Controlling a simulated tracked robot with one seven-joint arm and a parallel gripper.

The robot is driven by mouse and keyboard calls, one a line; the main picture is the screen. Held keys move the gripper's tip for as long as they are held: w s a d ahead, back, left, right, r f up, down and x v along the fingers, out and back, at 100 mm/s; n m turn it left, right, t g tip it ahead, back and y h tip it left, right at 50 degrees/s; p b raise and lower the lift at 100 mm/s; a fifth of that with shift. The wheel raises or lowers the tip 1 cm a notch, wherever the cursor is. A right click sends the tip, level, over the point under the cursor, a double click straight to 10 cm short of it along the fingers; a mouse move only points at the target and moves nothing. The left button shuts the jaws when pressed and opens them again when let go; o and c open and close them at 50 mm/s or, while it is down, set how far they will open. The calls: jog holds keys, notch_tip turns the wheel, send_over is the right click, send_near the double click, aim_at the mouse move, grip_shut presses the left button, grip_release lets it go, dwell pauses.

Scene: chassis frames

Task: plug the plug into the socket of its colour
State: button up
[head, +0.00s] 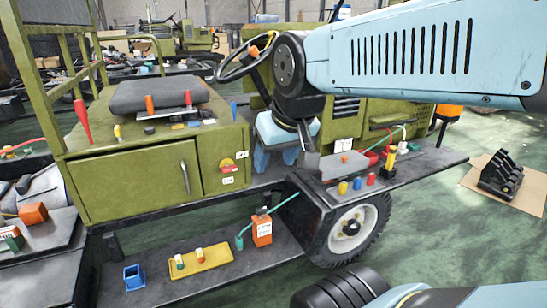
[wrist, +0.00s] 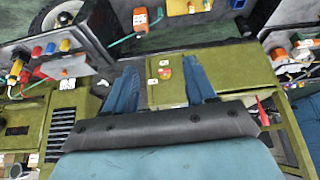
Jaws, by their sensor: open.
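My gripper (head: 277,160) hangs under the pale blue arm in front of the olive chassis. In the wrist view its two blue fingers (wrist: 162,88) are spread wide with nothing between them. On the dark shelf at right stand small yellow (head: 343,188), blue (head: 357,183) and red (head: 371,179) pieces in a row, also seen in the wrist view (wrist: 50,48). Behind them a black-and-yellow upright piece (head: 389,160) stands near a red block (head: 371,158) and a pale green cable (head: 392,131). Which piece is the plug and which are sockets, I cannot tell.
An orange box (head: 262,230) with a teal cable stands on the lower step, beside a yellow plate (head: 201,262) and a blue open box (head: 134,277). The olive cabinet (head: 140,180) carries a black seat cushion (head: 157,94) and small tools. A wheel (head: 352,228) is below the shelf.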

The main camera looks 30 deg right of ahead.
jog(key=g, duration=0.1)
send_over(239, 237)
jog(key=s, duration=0.5)
notch_tip(239, 237, down, 41)
jog(key=shift+x, duration=6.75)
jog(key=shift+s+a, duration=0.1)
jog(key=shift+s, duration=0.05)
jog(key=shift+c, duration=0.4)
